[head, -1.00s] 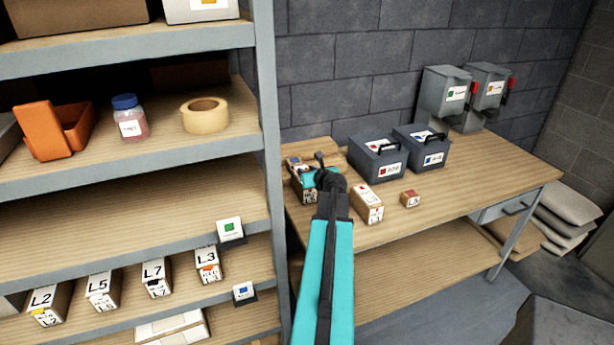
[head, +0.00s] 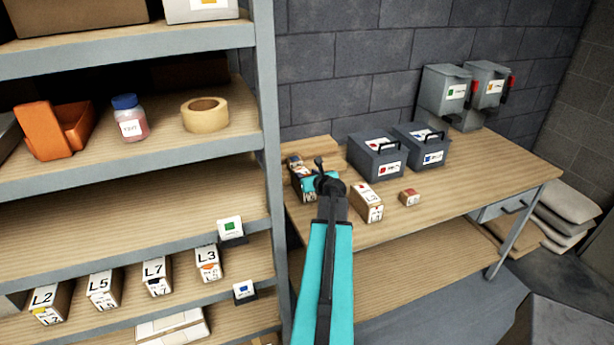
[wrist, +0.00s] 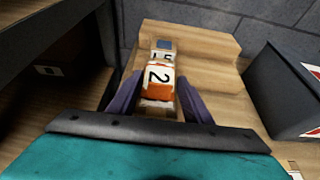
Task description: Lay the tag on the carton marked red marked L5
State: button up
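My gripper (wrist: 160,75) is over the left end of the workbench, fingers apart on either side of a small carton marked 2 with an orange band (wrist: 158,75). I cannot make out contact with it. Behind it is a carton whose label shows a 5 and a blue patch (wrist: 164,50). In the head view my arm partly hides these cartons (head: 300,178). Another carton marked L5 (head: 103,289) stands on the lower shelf; its colour mark is unclear. A white carton with a red mark (head: 367,203) stands on the bench. I cannot tell which thing is the tag.
The shelf rack's upright (head: 268,130) is close left of my arm. The bench's right part is clear.

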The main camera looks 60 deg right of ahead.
jog(key=shift+r, duration=0.2)
jog(key=shift+s+a, duration=0.1)
jog(key=b+v, duration=0.1)
jog(key=v, duration=1)
jog(key=shift+s+a+r, duration=0.15)
jog(key=shift+s, duration=0.2)
dwell(1.0)
